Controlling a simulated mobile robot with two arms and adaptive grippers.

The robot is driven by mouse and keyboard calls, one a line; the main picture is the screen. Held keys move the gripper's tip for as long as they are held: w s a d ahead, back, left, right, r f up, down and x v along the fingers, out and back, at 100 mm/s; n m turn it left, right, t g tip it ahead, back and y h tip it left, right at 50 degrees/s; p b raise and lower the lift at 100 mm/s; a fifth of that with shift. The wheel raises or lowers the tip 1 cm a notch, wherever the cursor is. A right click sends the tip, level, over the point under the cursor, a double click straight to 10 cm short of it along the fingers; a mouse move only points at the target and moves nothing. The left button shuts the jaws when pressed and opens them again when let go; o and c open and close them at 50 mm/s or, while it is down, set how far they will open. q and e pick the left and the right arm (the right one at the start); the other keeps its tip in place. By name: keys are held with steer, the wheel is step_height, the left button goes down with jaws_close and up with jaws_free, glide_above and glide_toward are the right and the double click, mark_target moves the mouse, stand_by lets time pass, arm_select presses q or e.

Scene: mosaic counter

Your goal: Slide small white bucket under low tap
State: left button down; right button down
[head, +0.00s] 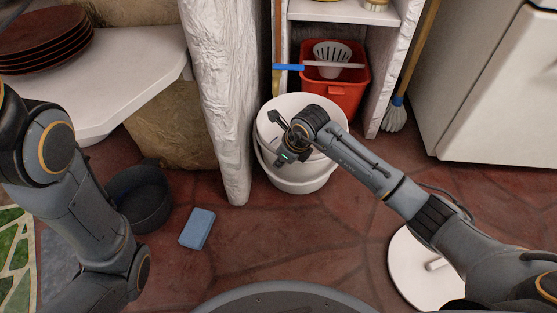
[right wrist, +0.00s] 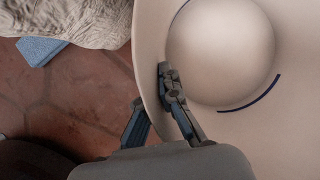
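The white bucket (head: 296,184) stands upright on the red stone floor, against the front of the open cupboard and right of a rough white post. My right gripper (head: 276,131) reaches over its left rim. In the right wrist view, one finger of the right gripper (right wrist: 151,92) is inside the bucket (right wrist: 290,140) and the other is outside, with the wall between them. It looks shut on the rim, though the outer fingertip is partly hidden. My left arm shows at the left, but its gripper is out of view. I see no tap.
A red bin (head: 350,96) with a white strainer stands behind the bucket. The rough post (head: 222,95) is close on the left. A dark pot (head: 139,197) and a blue sponge (head: 198,228) lie on the floor. A white lid (head: 410,275) is at the right. Floor before the bucket is clear.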

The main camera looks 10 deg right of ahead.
steer(key=c, duration=1.4)
jaws_free()
steer(key=shift+c, duration=0.2)
steer(key=shift+d+r, duration=0.1)
steer(key=shift+r, duration=0.25)
steer(key=v, duration=1.1)
steer(key=shift+s+r, duration=0.1)
steer(key=shift+s, duration=0.05)
